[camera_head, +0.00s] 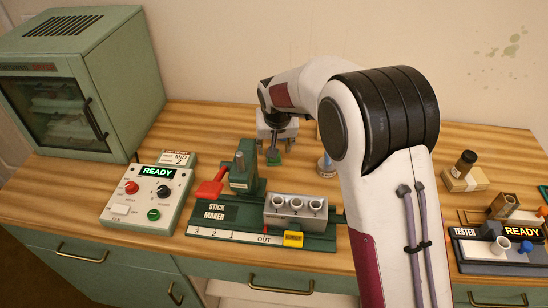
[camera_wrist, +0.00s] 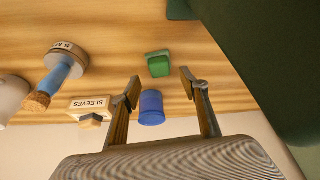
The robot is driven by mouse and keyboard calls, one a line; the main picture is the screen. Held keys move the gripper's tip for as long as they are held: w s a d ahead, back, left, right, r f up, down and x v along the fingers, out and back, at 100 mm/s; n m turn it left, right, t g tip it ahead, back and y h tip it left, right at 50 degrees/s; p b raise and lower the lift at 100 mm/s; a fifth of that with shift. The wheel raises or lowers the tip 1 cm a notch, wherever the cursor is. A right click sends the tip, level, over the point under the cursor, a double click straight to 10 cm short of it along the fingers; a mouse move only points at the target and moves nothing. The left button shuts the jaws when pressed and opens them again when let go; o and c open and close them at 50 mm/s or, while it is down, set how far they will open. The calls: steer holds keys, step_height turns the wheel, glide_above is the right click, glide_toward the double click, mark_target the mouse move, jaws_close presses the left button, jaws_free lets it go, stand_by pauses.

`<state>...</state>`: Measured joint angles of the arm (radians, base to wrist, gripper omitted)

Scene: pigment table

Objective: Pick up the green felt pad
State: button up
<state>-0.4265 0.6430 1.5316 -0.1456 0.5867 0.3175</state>
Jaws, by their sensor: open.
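The green felt pad (camera_wrist: 158,63) lies on the wooden table in the wrist view, a small green block-like piece with a paler top edge. In the head view it is a small green patch (camera_head: 273,158) just below my gripper (camera_head: 275,140). In the wrist view my gripper (camera_wrist: 160,84) is open, its two fingers apart with nothing held between them. The pad appears just beyond the fingertips, near the middle of the gap. A blue cylinder (camera_wrist: 151,108) shows between the fingers, behind the pad toward the wall.
A corked bottle (camera_wrist: 66,68) and a SLEEVES box (camera_wrist: 92,107) stand left of the fingers in the wrist view. The green stick maker (camera_head: 243,180) stands in front of my gripper in the head view. A control box (camera_head: 149,196) and cabinet (camera_head: 120,80) are at left.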

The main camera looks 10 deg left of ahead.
mark_target(270, 162)
steer(key=shift+x, duration=2)
steer(key=shift+c, duration=0.3)
steer(key=c, duration=0.9)
